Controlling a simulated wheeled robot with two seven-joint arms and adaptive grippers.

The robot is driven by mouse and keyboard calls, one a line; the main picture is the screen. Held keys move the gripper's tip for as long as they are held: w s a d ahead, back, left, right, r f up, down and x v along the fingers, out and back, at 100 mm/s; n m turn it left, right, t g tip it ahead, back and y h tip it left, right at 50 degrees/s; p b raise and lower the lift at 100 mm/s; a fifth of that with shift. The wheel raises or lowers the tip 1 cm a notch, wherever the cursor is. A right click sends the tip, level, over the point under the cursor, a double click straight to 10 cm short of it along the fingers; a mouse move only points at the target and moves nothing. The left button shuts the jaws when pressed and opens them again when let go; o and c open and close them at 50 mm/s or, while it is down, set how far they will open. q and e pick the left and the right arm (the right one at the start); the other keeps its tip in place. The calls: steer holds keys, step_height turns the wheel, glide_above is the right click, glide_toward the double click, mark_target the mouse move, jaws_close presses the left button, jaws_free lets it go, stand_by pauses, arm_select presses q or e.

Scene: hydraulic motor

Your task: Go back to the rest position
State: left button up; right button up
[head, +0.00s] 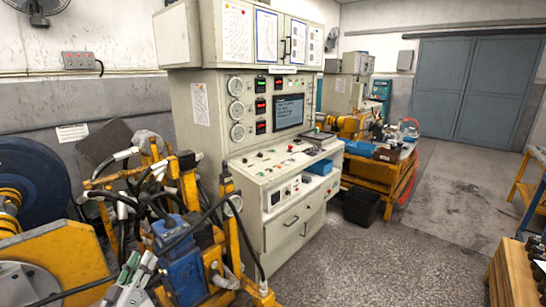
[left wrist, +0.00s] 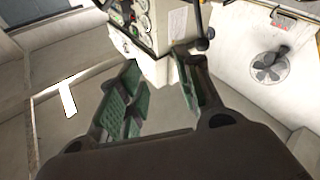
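My left gripper (head: 136,266) shows at the bottom left of the head view, with grey-white fingers and green pads, in front of the hydraulic motor rig (head: 185,245). In the left wrist view my left gripper (left wrist: 160,88) has its fingers apart, with nothing between the green pads. Whether it touches the rig cannot be told from the head view, but the wrist view shows free space between the fingers. My right gripper is in neither view.
A control cabinet (head: 285,190) with gauges and a screen (head: 289,111) stands mid-view. A yellow bench (head: 375,172) and a black bin (head: 361,206) are beyond it. A wooden block (head: 513,277) is at the lower right. The grey floor (head: 400,255) between is clear.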

arm_select(q)
steer(key=s+d+f+m+g+y, duration=0.1)
steer(key=s+d+f+g, duration=0.5)
steer(key=d+f+g, duration=0.45)
steer(key=s+d+f+m+g, duration=0.2)
steer(key=s+d+f+g, duration=0.15)
steer(key=s, duration=0.65)
steer(key=s+d+f+m+g, duration=0.15)
steer(key=s+d+g, duration=0.25)
steer(key=s, duration=0.6)
step_height(320, 180, down, 32)
steer(key=s+a+g, duration=0.1)
steer(key=s, duration=0.1)
steer(key=s+a+f, duration=0.3)
steer(key=s+f, duration=0.7)
steer(key=s, duration=0.1)
steer(key=s+a+f+g+y, duration=0.1)
steer(key=s+a+f, duration=0.2)
steer(key=s+f, duration=0.7)
steer(key=shift+s+f, duration=0.3)
steer(key=shift+s, duration=0.2)
